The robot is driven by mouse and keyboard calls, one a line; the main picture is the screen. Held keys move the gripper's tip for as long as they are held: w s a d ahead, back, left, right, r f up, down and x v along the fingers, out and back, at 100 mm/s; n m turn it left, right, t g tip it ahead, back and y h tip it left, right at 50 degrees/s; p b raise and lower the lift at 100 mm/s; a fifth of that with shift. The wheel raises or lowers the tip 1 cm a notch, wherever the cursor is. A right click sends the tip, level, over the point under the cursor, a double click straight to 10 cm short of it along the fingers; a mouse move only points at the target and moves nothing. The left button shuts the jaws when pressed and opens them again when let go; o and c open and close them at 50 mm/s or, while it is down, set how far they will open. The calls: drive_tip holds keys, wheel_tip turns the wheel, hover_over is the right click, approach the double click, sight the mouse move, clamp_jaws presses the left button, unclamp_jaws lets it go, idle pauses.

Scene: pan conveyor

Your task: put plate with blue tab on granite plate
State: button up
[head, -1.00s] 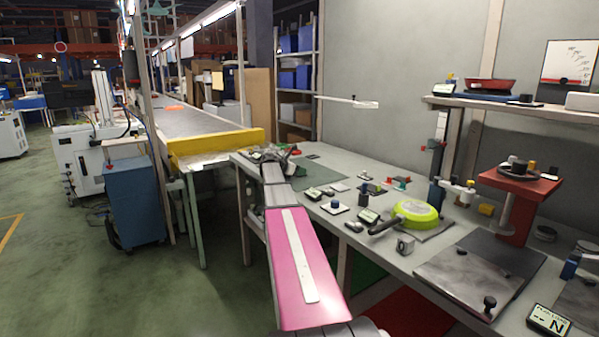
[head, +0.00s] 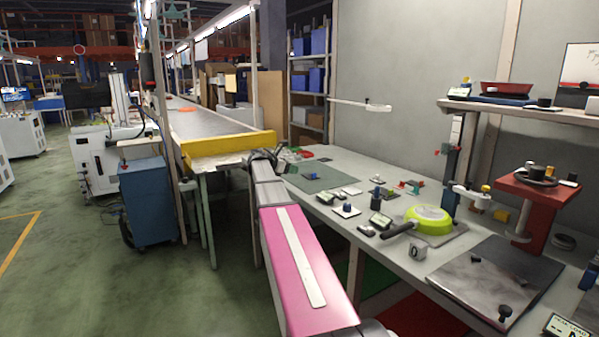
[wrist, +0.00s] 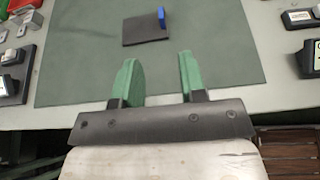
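The plate with the blue tab is a small dark square plate (wrist: 147,30) with an upright blue tab (wrist: 161,17) at its right edge. It lies on a green mat (wrist: 215,75) in the wrist view. In the head view the plate (head: 311,176) is small on the mat (head: 335,179). My gripper (wrist: 158,78) has two green fingers, apart and empty, short of the plate in the picture. In the head view my gripper (head: 267,156) is beside the mat's left end, partly hidden by my arm. The likely granite plate (head: 480,272) is a mottled grey slab at the bench's right front.
A lime-green pan (head: 430,219), several small blocks and gauges (head: 347,210) stand between the mat and the slab. A red stand (head: 535,200) rises behind the slab, which carries small knobs. A yellow-ended conveyor (head: 230,145) is at the left.

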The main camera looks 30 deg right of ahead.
sight(311, 179)
drive_tip(key=shift+w+d+f, duration=0.15)
drive_tip(key=shift+f, duration=0.3)
drive_tip(key=x, duration=0.5)
drive_tip(key=shift+d, duration=0.25)
drive_tip(key=shift+r+x, duration=0.2)
drive_tip(key=shift+x, duration=2.45)
drive_tip(key=shift+s+d, duration=0.1)
drive_tip(key=shift+s, duration=0.1)
drive_tip(key=shift+c, duration=0.3)
clamp_jaws()
